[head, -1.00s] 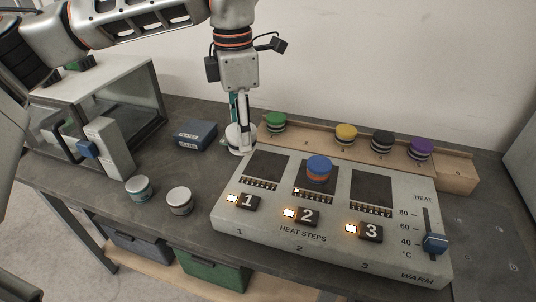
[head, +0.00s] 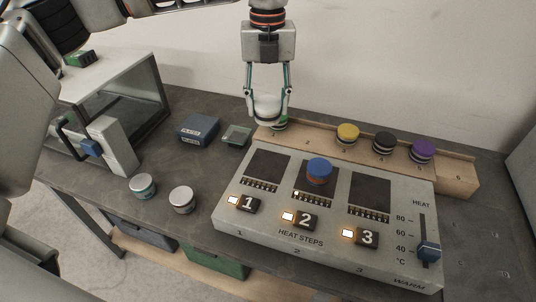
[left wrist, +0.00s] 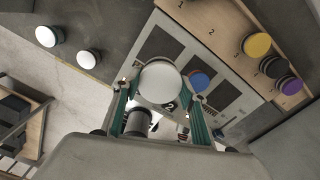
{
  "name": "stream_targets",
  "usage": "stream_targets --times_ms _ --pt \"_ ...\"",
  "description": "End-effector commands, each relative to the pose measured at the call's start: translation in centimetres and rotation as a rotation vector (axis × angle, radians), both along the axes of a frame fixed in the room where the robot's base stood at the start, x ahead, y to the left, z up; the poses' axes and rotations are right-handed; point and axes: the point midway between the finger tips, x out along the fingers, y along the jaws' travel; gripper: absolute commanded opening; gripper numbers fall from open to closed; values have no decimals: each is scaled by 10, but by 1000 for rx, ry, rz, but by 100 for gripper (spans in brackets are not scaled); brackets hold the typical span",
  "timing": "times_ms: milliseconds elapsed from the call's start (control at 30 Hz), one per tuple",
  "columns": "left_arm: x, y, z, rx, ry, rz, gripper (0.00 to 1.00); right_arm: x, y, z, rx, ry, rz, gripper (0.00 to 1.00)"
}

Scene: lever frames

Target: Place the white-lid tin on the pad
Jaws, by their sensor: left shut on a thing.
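My left gripper (head: 267,104) is shut on the white-lid tin (head: 267,111) and holds it up near the left end of the wooden rack. The tin's pale round lid fills the space between the fingers in the left wrist view (left wrist: 160,82). A small greenish square pad (head: 237,135) lies bare on the bench, left of and below the held tin in the head view. The heat panel (head: 285,220) has dark square pads; a blue-lid tin (head: 319,170) stands on the middle one, and the left (head: 266,167) and right (head: 370,191) ones are bare. My right gripper is not in view.
Two pale-lid tins (head: 142,185) (head: 181,199) stand on the bench. A blue box (head: 198,128) and a glass-sided cabinet (head: 125,105) stand left.

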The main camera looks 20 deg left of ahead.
Motion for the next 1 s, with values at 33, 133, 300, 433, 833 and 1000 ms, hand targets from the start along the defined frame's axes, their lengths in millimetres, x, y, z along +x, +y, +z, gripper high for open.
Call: stream_targets --times_ms 33,133,300,433,833,1000 --pt "-1 0 -15 0 4 0 18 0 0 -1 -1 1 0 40" --pt "-1 0 -39 0 4 -1 18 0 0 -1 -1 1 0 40" --pt "-1 0 -79 -1 4 -2 18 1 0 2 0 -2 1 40" --pt "-1 0 -102 -1 1 -2 18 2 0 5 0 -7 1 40" --pt "0 0 -137 0 1 -2 18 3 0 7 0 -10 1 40" --pt "0 0 -158 -1 0 -1 18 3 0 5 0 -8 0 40"
